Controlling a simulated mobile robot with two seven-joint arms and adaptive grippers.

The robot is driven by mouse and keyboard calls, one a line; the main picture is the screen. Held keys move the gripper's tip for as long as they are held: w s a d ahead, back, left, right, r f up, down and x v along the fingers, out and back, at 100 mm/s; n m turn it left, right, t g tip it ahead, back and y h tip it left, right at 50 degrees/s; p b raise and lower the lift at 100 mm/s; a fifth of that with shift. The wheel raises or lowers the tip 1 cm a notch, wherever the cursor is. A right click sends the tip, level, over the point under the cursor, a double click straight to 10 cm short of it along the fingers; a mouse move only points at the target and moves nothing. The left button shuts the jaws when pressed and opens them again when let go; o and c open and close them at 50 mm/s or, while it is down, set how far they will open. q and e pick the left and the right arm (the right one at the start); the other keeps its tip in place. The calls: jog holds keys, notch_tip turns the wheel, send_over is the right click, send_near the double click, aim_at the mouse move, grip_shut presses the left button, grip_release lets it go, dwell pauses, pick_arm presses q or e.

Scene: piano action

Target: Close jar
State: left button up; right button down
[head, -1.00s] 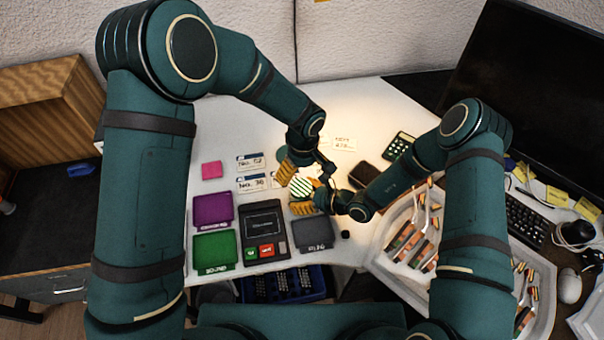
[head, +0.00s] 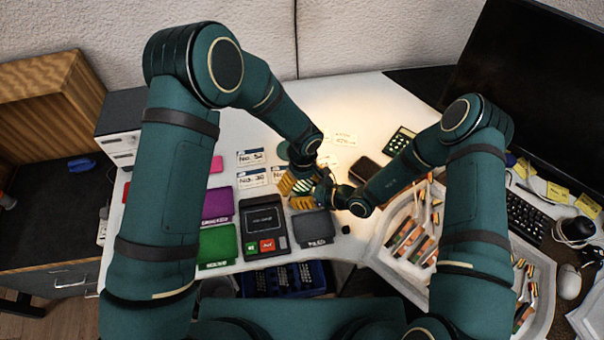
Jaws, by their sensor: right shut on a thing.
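A small round thing with a green-and-white striped top (head: 304,184), apparently the jar with its lid, stands on the white desk between my grippers. The grippers hide most of its body. My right gripper (head: 305,199) reaches in from the right, low on the near side, and is shut on the jar. My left gripper (head: 299,181) comes down from above, with its yellow fingers at the striped top. I cannot tell whether they touch it or how far they are closed. I cannot see whether the lid sits fully on the jar.
A card terminal (head: 264,228), a dark grey tray (head: 313,226), a green tray (head: 217,244) and a purple tray (head: 217,205) lie near. A dark wallet-like thing (head: 369,171) and a calculator (head: 402,141) lie right. A white curved tray (head: 388,262) holds several parts.

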pick_arm(q)
jog(key=shift+f, duration=0.2)
jog(key=c, duration=1.3)
jog(key=o, duration=1.2)
jog(key=shift+o, duration=0.2)
jog(key=shift+r, duration=2.3)
jog(key=shift+o, duration=0.3)
